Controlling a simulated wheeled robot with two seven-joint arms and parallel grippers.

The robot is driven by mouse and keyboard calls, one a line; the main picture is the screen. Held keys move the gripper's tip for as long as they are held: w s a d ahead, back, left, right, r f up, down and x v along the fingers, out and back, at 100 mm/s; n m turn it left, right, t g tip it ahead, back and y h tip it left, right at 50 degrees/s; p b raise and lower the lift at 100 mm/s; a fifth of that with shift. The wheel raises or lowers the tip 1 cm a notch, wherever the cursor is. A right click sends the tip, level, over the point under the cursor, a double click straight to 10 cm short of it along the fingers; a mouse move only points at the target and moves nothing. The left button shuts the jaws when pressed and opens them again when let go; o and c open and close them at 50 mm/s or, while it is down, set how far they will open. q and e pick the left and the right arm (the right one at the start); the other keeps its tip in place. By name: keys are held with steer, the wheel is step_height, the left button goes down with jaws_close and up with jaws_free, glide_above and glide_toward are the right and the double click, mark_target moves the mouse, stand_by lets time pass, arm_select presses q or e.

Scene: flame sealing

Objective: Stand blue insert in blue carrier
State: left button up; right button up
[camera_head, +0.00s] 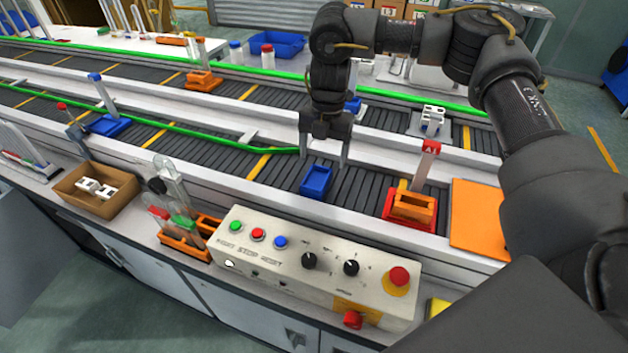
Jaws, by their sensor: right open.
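A small blue block-like piece (316,181), which looks like the blue insert, sits on the near conveyor in the middle. My right gripper (324,158) points down with its two fingers apart, just behind and above this piece. Nothing shows between the fingers. A flat blue piece (110,125), possibly the blue carrier, lies on the conveyor at the left. Another blue piece (353,105) is partly hidden behind my right gripper. I cannot tell for certain which of these two is the carrier. My left gripper is not in view.
A red carrier with an orange insert (414,207) stands right of the gripper, by a red-flagged post (428,158). The control panel (310,265) lies in front. A green rail (230,138) runs along the conveyor. A cardboard box (70,201) stands at left.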

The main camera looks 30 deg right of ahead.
mark_target(317, 182)
steer(key=shift+s+f, duration=0.45)
steer(key=w+f, duration=0.2)
steer(key=shift+a+f, duration=0.3)
steer(key=shift+f, duration=0.05)
steer(key=shift+w+f, duration=0.35)
steer(key=shift+w, duration=0.2)
steer(key=shift+s+f+p, duration=0.25)
steer(key=shift+s+p, duration=0.1)
steer(key=shift+p, duration=0.3)
step_height(317, 182, down, 4)
steer(key=shift+s+a+r+p, duration=0.15)
steer(key=shift+r+p, duration=0.1)
steer(key=shift+p, duration=0.25)
steer(key=shift+f, duration=0.4)
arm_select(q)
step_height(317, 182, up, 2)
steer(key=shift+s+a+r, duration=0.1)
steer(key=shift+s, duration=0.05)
arm_select(e)
steer(key=shift+r, duration=0.1)
steer(key=shift+c, duration=0.2)
